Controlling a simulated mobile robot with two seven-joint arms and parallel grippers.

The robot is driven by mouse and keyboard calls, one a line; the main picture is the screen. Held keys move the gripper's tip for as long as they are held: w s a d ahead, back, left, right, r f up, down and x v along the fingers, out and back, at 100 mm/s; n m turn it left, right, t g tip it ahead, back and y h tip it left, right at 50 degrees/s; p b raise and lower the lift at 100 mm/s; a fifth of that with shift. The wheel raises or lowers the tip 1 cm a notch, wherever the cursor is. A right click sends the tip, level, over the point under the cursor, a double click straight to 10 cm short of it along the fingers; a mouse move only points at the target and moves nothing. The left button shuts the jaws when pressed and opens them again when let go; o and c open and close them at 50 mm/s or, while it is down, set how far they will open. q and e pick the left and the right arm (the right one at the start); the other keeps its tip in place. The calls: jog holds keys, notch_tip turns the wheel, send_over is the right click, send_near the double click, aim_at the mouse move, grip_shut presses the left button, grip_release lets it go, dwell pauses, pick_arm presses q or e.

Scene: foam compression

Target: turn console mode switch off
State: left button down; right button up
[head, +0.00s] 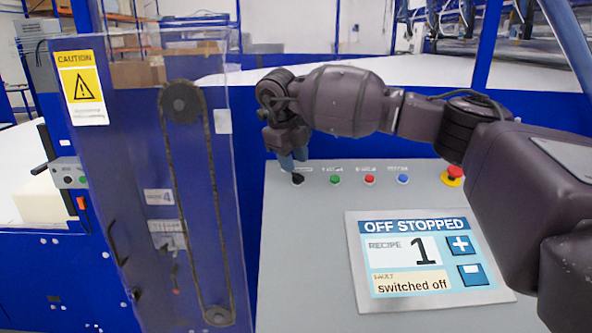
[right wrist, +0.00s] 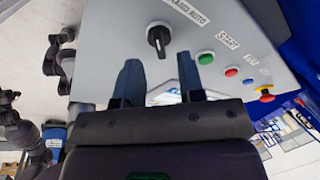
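The console mode switch, a black rotary knob (head: 298,179), sits at the left end of the control row on the grey console (head: 300,250). It also shows in the right wrist view (right wrist: 158,38), with its pointer mark tilted from upright. My right gripper (head: 293,160) is just above and behind the knob in the head view. In the right wrist view its two fingers (right wrist: 159,75) are apart with nothing between them, and the knob lies beyond their tips. The screen (head: 420,250) reads "OFF STOPPED" and "switched off". I cannot make out my left gripper.
Green (head: 335,180), red (head: 369,180) and blue (head: 403,180) buttons run right of the knob. A red emergency stop (head: 453,174) on a yellow base follows. A clear guard panel (head: 140,200) with a belt stands left of the console.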

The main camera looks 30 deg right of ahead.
jog(key=v, duration=0.7)
jog(key=shift+r, duration=0.2)
jog(key=shift+f, duration=0.1)
